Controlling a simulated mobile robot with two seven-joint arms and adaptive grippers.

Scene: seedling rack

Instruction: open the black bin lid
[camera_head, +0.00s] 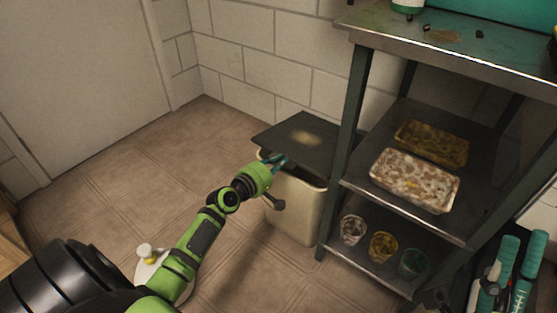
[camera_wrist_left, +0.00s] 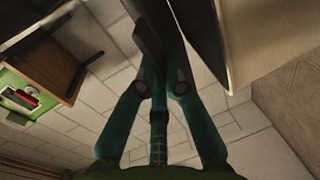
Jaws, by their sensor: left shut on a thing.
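The black bin lid (camera_head: 318,147) is a flat dark panel with a pale worn patch, on top of the cream bin (camera_head: 297,208) beside the rack. A dark gap shows between the lid's front edge and the bin rim. My left gripper (camera_head: 277,161) is shut on the lid's front edge. In the left wrist view, the teal fingers (camera_wrist_left: 163,82) close around the dark lid edge (camera_wrist_left: 151,28). My right gripper (camera_head: 507,268) is at the lower right, its teal fingers apart and empty, away from the bin.
A metal rack (camera_head: 347,120) stands right of the bin, close to the lid. Its shelves hold a speckled tray (camera_head: 413,180), a yellowish tray (camera_head: 431,143) and several small pots (camera_head: 382,246). A tiled wall is behind. Floor left of the bin is open.

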